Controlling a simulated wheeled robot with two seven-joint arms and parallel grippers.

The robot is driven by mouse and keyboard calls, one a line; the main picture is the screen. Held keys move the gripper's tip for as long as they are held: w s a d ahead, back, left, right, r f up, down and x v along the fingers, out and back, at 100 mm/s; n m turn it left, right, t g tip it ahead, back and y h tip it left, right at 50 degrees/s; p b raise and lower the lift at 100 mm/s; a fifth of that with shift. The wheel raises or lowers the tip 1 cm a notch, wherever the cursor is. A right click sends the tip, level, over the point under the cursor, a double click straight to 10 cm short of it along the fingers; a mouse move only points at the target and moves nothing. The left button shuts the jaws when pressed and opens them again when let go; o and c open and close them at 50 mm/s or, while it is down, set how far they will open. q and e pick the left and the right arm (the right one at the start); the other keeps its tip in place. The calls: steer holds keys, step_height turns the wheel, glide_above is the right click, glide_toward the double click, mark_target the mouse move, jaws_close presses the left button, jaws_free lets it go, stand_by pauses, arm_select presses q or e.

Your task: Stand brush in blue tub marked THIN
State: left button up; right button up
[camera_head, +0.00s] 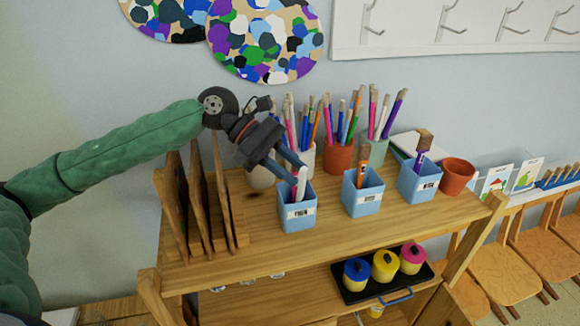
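Three blue tubs stand in a row on the wooden shelf top. The left tub (297,214) has a white label that seems to read THIN. The middle tub (363,201) holds an orange-topped brush (364,153). The right tub (419,187) holds a wide-bristled purple brush (423,147). My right gripper is not in view.
Pots of pencils and brushes, including a terracotta one (338,159), stand close behind the tubs. Upright wooden boards (222,190) stand left of them. An empty terracotta pot (457,176) is at the right. A black tray (352,295) with paint pots sits on the shelf below.

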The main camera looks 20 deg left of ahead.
arm_select(q)
steer(key=shift+o, duration=0.7)
